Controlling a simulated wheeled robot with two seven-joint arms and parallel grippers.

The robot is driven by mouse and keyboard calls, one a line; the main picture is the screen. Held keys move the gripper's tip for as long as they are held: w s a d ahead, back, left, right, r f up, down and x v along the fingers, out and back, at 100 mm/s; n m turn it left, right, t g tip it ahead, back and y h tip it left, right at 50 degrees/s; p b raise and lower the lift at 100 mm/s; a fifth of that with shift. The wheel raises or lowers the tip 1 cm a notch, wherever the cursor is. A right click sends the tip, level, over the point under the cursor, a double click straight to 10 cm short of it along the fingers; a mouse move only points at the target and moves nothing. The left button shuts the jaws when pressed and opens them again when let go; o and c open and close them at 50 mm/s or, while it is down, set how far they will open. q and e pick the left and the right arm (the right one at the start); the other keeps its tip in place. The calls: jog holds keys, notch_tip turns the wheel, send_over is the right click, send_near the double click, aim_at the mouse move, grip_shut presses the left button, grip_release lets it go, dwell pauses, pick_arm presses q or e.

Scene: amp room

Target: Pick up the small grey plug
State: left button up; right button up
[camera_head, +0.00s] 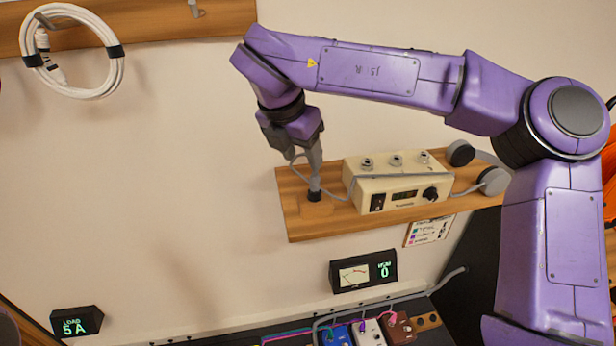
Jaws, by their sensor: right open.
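The small grey plug (315,183) appears to stand upright in a dark ring on a small wooden block (316,208), at the left end of the wall shelf. A thin grey cable loops beside it. My right gripper (309,150) points down from above, directly over the plug, with its fingers around or just beside the plug's upper part. It is open. The fingers and the plug are similar greys and overlap, so I cannot tell whether they touch. My left gripper is out of view.
A cream headphone amplifier (400,190) and grey headphones (494,181) sit on the wooden shelf (297,228), right of the plug. A meter (363,271) hangs below. A white coiled cable (73,52) hangs upper left. Wall space left of the shelf is clear.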

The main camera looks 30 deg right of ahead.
aim_at(315, 174)
jog(key=p+x, duration=0.1)
jog(key=x, duration=0.3)
jog(key=d+p+x, duration=0.1)
jog(key=x, duration=0.3)
jog(key=shift+s+d+r, duration=0.1)
jog(key=shift+s+r, duration=0.05)
jog(key=shift+r, duration=0.05)
grip_shut()
